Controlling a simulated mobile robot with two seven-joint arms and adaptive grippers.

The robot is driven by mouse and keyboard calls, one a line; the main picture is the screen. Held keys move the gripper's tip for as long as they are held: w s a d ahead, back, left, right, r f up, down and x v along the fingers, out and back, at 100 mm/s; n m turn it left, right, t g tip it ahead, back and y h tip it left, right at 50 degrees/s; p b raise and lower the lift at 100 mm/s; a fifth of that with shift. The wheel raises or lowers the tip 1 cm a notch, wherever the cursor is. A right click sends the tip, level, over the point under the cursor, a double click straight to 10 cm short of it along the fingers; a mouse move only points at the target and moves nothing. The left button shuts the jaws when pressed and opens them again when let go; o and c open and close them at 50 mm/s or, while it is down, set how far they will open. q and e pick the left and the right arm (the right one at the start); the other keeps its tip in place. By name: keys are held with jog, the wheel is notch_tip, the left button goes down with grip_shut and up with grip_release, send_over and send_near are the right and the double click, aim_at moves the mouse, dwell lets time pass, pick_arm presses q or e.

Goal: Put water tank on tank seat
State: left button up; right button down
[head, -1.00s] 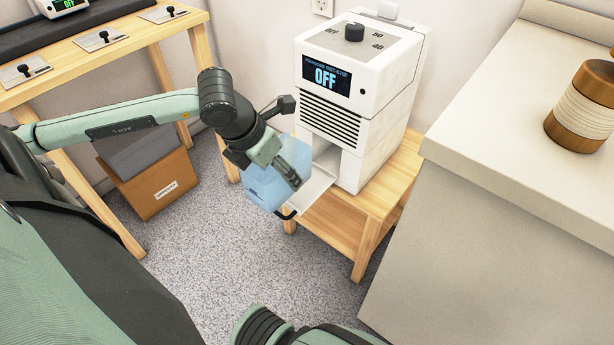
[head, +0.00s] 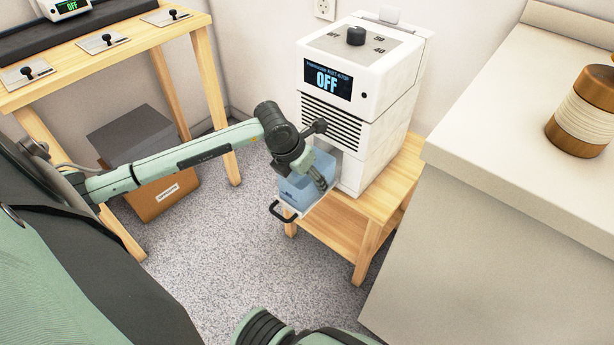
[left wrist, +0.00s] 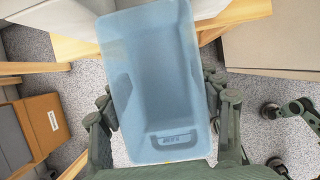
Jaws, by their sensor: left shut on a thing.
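The blue translucent water tank (head: 297,190) is at the front opening of the white machine, over its pulled-out white tank seat (head: 318,207) with a black handle. My left gripper (head: 318,180) is shut on the tank's sides. In the left wrist view the tank (left wrist: 155,75) fills the middle, between the fingers of the left gripper (left wrist: 160,115). I cannot tell whether the tank's bottom rests on the seat. The gripper and tank hide much of the seat.
The white machine (head: 355,110), its display reading OFF, stands on a wooden stand (head: 365,215). A pale counter (head: 500,150) with a brown jar (head: 582,115) is at right. A wooden table (head: 110,50) and a brown box (head: 165,195) are at left.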

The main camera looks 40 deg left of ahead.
pick_arm(q)
jog(key=o, duration=1.3)
jog(key=shift+c, duration=0.2)
pick_arm(e)
jog(key=shift+s, duration=0.25)
pick_arm(q)
jog(key=shift+r, duration=0.1)
pick_arm(e)
jog(key=shift+r, duration=0.1)
pick_arm(q)
jog(key=v, duration=1.2)
jog(key=shift+p, duration=0.3)
pick_arm(e)
jog(key=shift+x, duration=0.9)
jog(key=shift+a, duration=0.2)
